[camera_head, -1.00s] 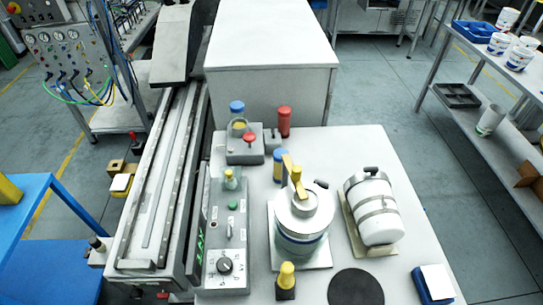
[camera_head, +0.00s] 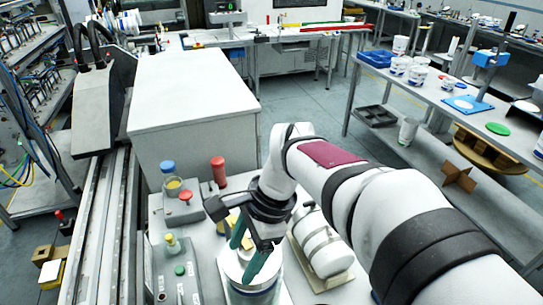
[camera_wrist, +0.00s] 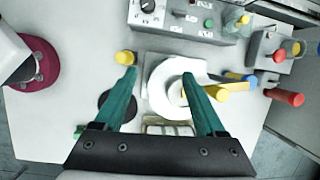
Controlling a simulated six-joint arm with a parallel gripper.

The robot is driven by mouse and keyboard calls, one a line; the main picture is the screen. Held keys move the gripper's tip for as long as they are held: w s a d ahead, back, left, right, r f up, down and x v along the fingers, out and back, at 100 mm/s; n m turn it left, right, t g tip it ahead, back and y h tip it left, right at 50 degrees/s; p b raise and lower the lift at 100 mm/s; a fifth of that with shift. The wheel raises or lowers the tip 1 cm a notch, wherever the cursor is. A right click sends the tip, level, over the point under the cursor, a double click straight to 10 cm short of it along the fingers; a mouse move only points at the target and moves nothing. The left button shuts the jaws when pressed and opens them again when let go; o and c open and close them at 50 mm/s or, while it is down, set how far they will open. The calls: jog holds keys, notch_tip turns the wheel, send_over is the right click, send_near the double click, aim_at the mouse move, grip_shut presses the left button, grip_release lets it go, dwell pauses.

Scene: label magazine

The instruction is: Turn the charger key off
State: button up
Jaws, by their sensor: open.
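A grey control box (camera_head: 175,280) stands on the white table. It also shows at the top of the wrist view (camera_wrist: 215,28), with a black rotary knob (camera_wrist: 147,6) on a marked dial, a small switch and a green button (camera_wrist: 209,23). I cannot tell which part is the charger key. In the head view the knob is out of frame. My gripper (camera_head: 249,251) is open with teal fingers and sits over a silver round vessel (camera_head: 238,268), to the right of the box. In the wrist view my gripper (camera_wrist: 160,75) is apart from the box, with nothing visibly held.
The vessel has a yellow handle (camera_wrist: 218,92). A yellow-topped knob (camera_wrist: 125,58) stands near one finger. A white cylinder (camera_head: 322,245) lies right of the vessel. Red and blue-capped items (camera_head: 218,170) stand behind the box. A black round pad (camera_wrist: 110,105) lies on the table.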

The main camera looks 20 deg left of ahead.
jog(key=g, duration=0.1)
send_near(180, 300)
jog(key=shift+m, duration=0.4)
jog(key=x, duration=0.8)
jog(key=shift+f, duration=0.1)
grip_shut()
